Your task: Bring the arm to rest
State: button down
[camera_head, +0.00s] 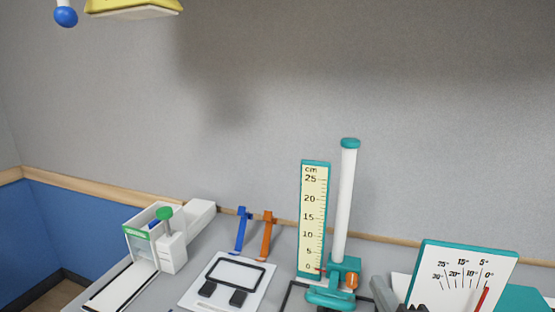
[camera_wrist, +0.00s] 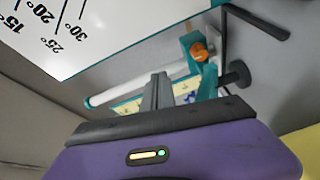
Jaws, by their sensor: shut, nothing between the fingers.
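My gripper (camera_wrist: 158,92) shows in the wrist view as a purple body with a black bar and grey fingers. The fingers are together with nothing between them. Behind them in that view lie a white tube with a teal stand (camera_wrist: 196,48) and an orange knob, apparently beyond the fingertips. A white angle-scale board (camera_wrist: 85,32) fills the upper left. In the head view my gripper cannot be made out clearly; a small dark shape shows at the bottom edge in front of the angle board (camera_head: 462,273).
The grey table carries a cm ruler board (camera_head: 313,215), a white post (camera_head: 345,205) on a teal base, a white tray (camera_head: 262,286), blue and orange clips (camera_head: 266,235), and a white box device (camera_head: 172,252). A yellow-and-white object (camera_head: 133,8) hangs at top left. The air above the table's middle is clear.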

jog(key=s+f+m+g, duration=0.1)
jog(key=s+f+m, duration=0.2)
jog(key=s, duration=1)
jog(key=s+f+m+g, duration=0.1)
jog(key=s+f+m, duration=0.2)
jog(key=s+m, duration=0.5)
jog(key=s+f+m+g+h, duration=0.1)
jog(key=s+f+m, duration=0.3)
jog(key=s, duration=1.5)
jog(key=shift+d+m, duration=0.15)
jog(key=shift+m, duration=0.65)
